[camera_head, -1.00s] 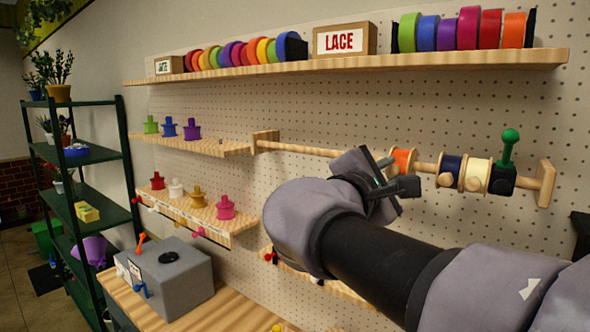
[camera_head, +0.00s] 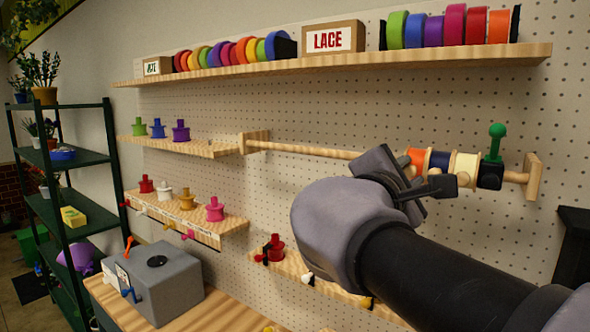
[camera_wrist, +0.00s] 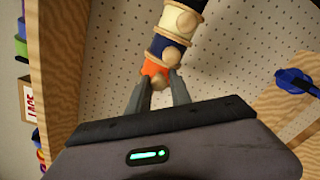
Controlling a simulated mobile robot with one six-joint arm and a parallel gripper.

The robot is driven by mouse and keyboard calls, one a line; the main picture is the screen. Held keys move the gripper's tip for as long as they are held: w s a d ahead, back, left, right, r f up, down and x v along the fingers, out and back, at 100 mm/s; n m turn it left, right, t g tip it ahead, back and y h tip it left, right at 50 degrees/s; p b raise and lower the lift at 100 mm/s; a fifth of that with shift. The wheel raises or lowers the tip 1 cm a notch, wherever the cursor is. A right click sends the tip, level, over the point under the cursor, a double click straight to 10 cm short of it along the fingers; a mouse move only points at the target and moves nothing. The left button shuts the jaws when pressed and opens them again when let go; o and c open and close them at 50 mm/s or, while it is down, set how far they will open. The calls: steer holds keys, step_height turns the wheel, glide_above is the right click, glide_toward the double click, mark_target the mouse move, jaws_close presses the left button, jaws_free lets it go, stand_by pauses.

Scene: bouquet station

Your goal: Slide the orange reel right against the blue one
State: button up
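The orange reel (camera_head: 416,158) sits on the wooden rod, with its left side partly hidden by my gripper. The dark blue reel (camera_head: 439,160) is directly to its right, and no clear gap shows between them. In the wrist view the orange reel (camera_wrist: 152,68) and the blue reel (camera_wrist: 165,49) also lie close together. My gripper (camera_head: 425,178) is at the orange reel. Its two fingers stand on either side of the orange reel's round wooden knob (camera_wrist: 158,81) and appear closed on it. Exact finger contact is hard to see.
A cream reel (camera_head: 464,166) is right of the blue one, then a black stop (camera_head: 490,175) with a green knob. The rod (camera_head: 310,149) is bare on the left. A shelf (camera_head: 340,67) of ribbon rolls runs above.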

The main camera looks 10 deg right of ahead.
steer(key=shift+o, duration=1.2)
steer(key=p+v, duration=0.2)
steer(key=v, duration=1.5)
steer(key=shift+a, duration=0.2)
steer(key=shift+s+r, duration=0.1)
steer(key=shift+s, duration=0.05)
